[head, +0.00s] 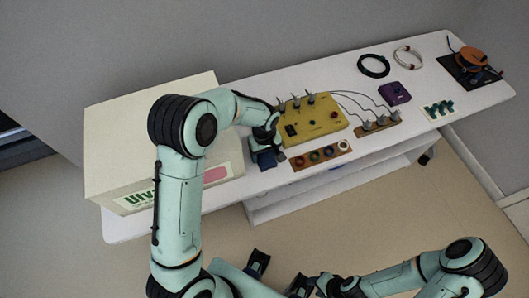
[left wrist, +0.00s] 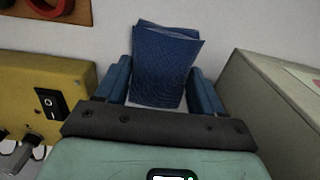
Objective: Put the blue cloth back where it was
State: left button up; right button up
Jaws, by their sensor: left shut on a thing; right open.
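The blue cloth (left wrist: 165,65) is folded and patterned. In the left wrist view it stands up between the two blue fingers of my left gripper (left wrist: 165,88), which is shut on it. In the head view my left gripper (head: 267,158) is low over the white table, between the large box and the yellow device; the cloth is hard to tell from the blue fingers there. Whether the cloth touches the table is unclear. My right gripper (head: 279,273) is open and empty, in front of the table near the bottom of the view.
A large cream box (head: 110,150) stands left of my left gripper. A yellow device (head: 318,124) with a switch is close on the right. A wooden strip with rings (head: 318,155), a connector strip (head: 378,125), a purple box (head: 395,93) and cable coils (head: 374,66) lie further right.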

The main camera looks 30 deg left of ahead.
aim_at(265, 155)
pick_arm(q)
jog(key=shift+f, duration=0.2)
jog(key=o, duration=1)
jog(key=shift+r, duration=0.15)
jog(key=shift+r, duration=0.3)
notch_tip(265, 155, up, 12)
jog(key=p, duration=0.1)
jog(key=shift+f, duration=0.2)
jog(key=shift+d, duration=0.1)
